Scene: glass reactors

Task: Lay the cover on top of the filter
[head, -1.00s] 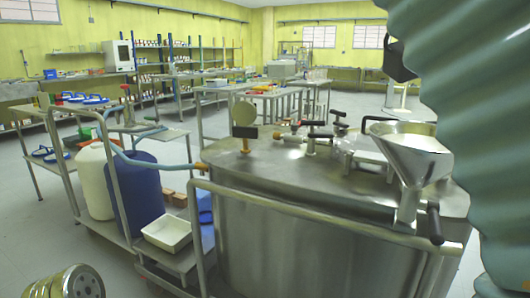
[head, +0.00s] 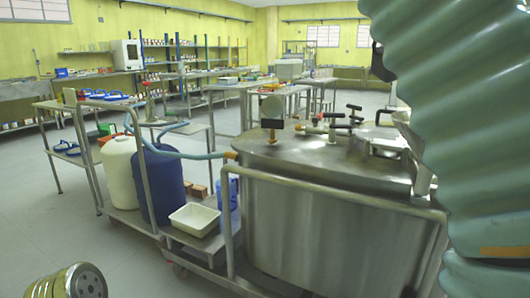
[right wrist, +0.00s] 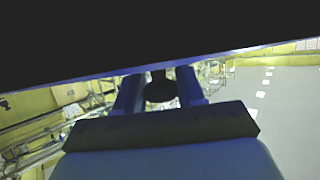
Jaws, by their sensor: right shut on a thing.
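In the right wrist view my right gripper (right wrist: 160,88) is shut, its two blue fingers on either side of a dark knob. A wide black slab (right wrist: 140,28), which looks like the cover, fills the top of that view just beyond the fingers. Its far side and underside are hidden. In the head view a teal corrugated sleeve, mine, blocks the right side, and a small dark piece (head: 380,62) shows at its edge; I cannot tell if it is the cover. I cannot make out the filter for certain in either view. My left gripper is not in view.
A large steel vessel (head: 330,225) with valves and a handrail stands close at right; a sliver of a steel funnel (head: 402,118) shows there. A cart holds a white drum (head: 119,170), a blue drum (head: 163,185) and a white tray (head: 194,218).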

